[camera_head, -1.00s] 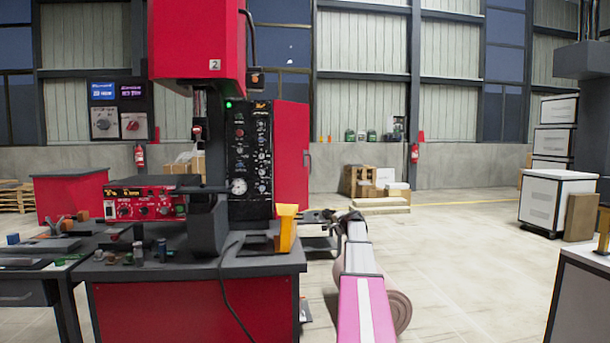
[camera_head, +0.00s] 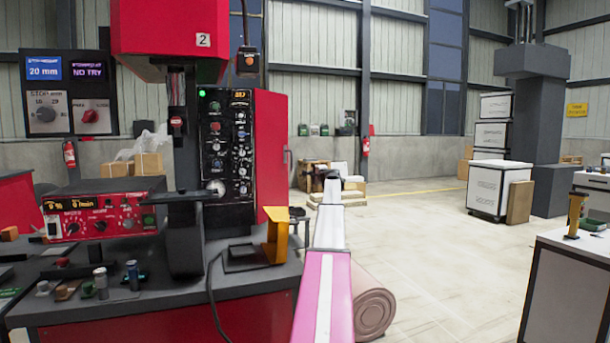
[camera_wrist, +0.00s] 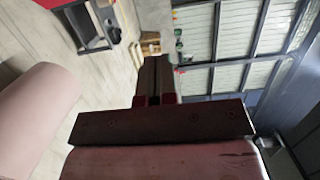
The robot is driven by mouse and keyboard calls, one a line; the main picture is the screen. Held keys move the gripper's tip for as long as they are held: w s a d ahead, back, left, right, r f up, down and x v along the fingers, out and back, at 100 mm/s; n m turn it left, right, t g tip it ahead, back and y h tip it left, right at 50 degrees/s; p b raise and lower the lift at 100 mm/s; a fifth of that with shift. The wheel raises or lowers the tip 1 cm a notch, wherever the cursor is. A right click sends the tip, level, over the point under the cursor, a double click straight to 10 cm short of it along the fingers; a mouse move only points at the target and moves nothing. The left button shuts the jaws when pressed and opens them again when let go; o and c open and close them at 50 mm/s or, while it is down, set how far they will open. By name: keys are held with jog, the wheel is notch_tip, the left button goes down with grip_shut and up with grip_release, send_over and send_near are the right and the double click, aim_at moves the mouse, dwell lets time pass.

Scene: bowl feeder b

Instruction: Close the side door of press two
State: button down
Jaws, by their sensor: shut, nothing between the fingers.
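Press two (camera_head: 165,45) is the red machine marked with a 2, with a black control panel (camera_head: 227,150) and a green light. Its red side door (camera_head: 270,150) shows as a tall panel at the right of the control panel, with a handle (camera_head: 288,160) near its right edge. It appears swung out from the press side; the exact angle is unclear. My gripper (camera_head: 333,178) is at the far end of my outstretched arm, in the picture to the right of and below the handle. In the wrist view my gripper (camera_wrist: 155,75) is shut and empty, and no door shows there.
A dark workbench (camera_head: 150,305) under the press carries a yellow bracket (camera_head: 276,237) near my arm. A pink roll (camera_head: 374,312) lies on the floor right of the arm. Boxes (camera_head: 318,177) stand far behind. A white cabinet (camera_head: 575,285) is at right; open floor lies between.

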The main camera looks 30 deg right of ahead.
jog(key=w+a, duration=0.2)
jog(key=w, duration=1)
jog(key=shift+a, duration=0.15)
